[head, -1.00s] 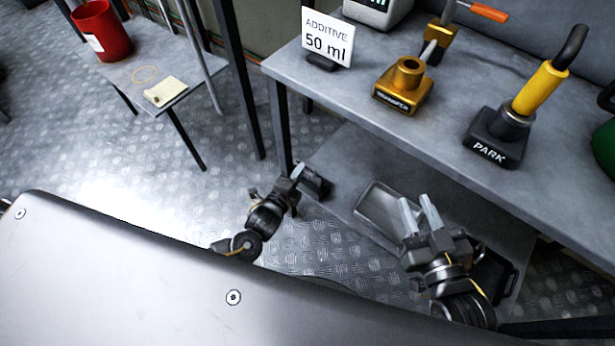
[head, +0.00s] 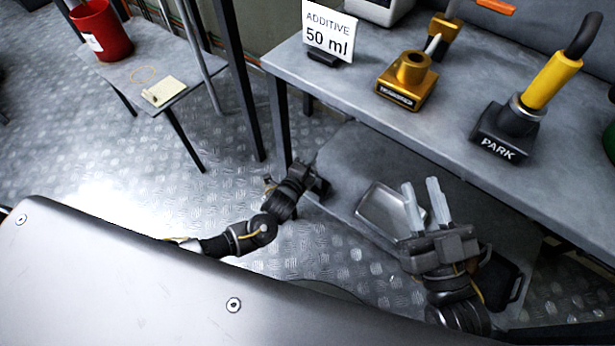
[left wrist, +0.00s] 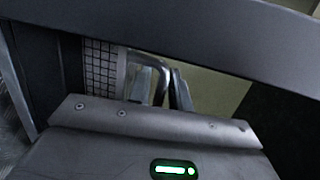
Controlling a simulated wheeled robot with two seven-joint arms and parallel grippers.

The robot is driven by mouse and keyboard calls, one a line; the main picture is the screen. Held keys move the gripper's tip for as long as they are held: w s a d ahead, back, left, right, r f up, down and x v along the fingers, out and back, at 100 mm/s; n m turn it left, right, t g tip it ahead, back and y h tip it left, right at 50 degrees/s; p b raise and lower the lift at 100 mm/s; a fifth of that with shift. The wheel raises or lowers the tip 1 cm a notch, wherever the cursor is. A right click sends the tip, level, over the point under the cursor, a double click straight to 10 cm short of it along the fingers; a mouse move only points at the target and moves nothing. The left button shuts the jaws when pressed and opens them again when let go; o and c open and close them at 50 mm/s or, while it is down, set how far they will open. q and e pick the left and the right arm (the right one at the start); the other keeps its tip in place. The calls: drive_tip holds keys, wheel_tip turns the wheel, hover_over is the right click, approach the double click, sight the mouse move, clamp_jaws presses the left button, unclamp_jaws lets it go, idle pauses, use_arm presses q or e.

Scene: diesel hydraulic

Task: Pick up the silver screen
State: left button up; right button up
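I cannot make out the silver screen for certain. A pale panel with a dark grid (left wrist: 101,65) shows in the left wrist view, left of the fingers; I cannot tell whether it is the screen. My left gripper (left wrist: 165,85) is at the lower shelf's left end, below the tabletop; its fingers are hidden in the head view and partly hidden in the wrist view, so its opening is unclear. My right gripper (head: 425,207) is open and empty, fingers pointing up, in front of the lower shelf, its fingers overlapping a silver tray (head: 378,212) in the picture.
The upper table (head: 440,125) holds an additive sign (head: 328,32), a gold block (head: 407,82) and a black PARK base (head: 508,130) with a yellow handle. The lower shelf (head: 345,165) and a table leg (head: 279,120) are close to my left arm. A black tray (head: 508,282) lies at lower right.

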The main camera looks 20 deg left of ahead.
use_arm(q)
drive_tip(key=shift+c, duration=0.4)
clamp_jaws()
drive_tip(key=shift+r, duration=0.15)
